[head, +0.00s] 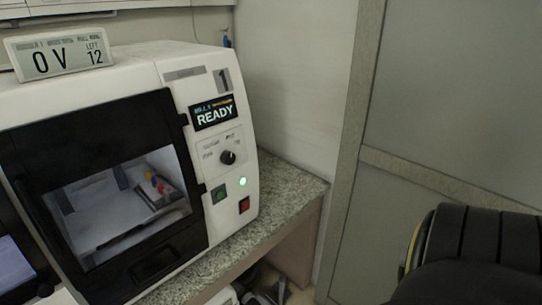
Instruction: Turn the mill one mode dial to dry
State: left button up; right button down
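The mill (170,75) is a white machine with a large "1" on its front panel, standing on the left of the head view. Its dial (228,157) is a small black round knob at the panel's middle, with small labels around it that I cannot read clearly. I cannot tell for sure which label the knob points to. The display (214,112) above it reads "READY". Neither of my grippers is in view, and nothing touches the dial.
Below the dial are a green light (242,182), a green button (219,194) and a red switch (244,205). The mill's dark-framed window (115,200) is at left. A sign (60,54) reads "0 V" and "LEFT 12". The speckled counter (290,185) is clear right of the mill.

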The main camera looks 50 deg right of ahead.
aim_at(228, 158)
jog(key=z, duration=1.3)
